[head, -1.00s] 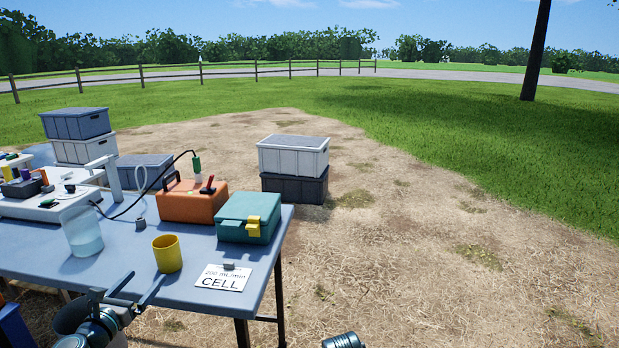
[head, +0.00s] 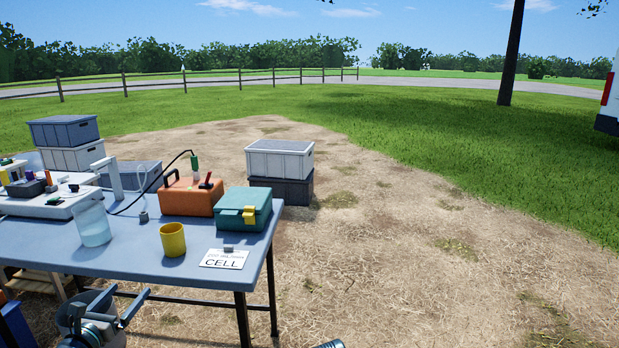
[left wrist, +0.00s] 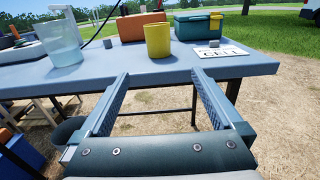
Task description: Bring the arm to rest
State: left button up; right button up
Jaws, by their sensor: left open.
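My left gripper (head: 122,304) is at the lower left of the head view, in front of and below the table's front edge. In the left wrist view its two fingers (left wrist: 160,92) are spread wide with nothing between them. The table edge and a yellow cup (left wrist: 158,40) lie beyond the fingers. The yellow cup (head: 173,239) stands upright on the blue-grey table (head: 140,262), apart from the gripper. My right gripper is not seen; only a small dark rounded piece, probably mine, shows at the bottom edge of the head view.
On the table are a clear beaker (head: 94,226) with liquid, an orange case (head: 190,196), a teal box (head: 242,209) with a yellow latch and a CELL card (head: 224,259). Stacked crates (head: 280,160) stand on the ground behind. The dirt right of the table is clear.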

pick_arm(q)
jog(key=d+f+m+g+h, duration=0.2)
jog(key=d+f+m+g, duration=0.3)
jog(key=d, duration=0.4)
jog(key=d+f+m+g+h, duration=0.2)
jog(key=d+f+m, duration=0.2)
jog(key=d+m, duration=0.5)
jog(key=d+f+m+g+h, duration=0.2)
jog(key=d+f+m+g, duration=0.25)
jog(key=d, duration=0.55)
jog(key=s+d+f+m+g+y, duration=0.3)
jog(key=s+d+f+m+y, duration=0.15)
jog(key=s+m, duration=0.45)
jog(key=s+d+f+m+g+y, duration=0.4)
jog(key=s+d+m, duration=0.25)
jog(key=m, duration=0.45)
notch_tip(320, 180, up, 32)
jog(key=a+p, duration=0.1)
jog(key=p, duration=3)
jog(key=shift+s+f, duration=0.2)
jog(key=shift+s, duration=0.05)
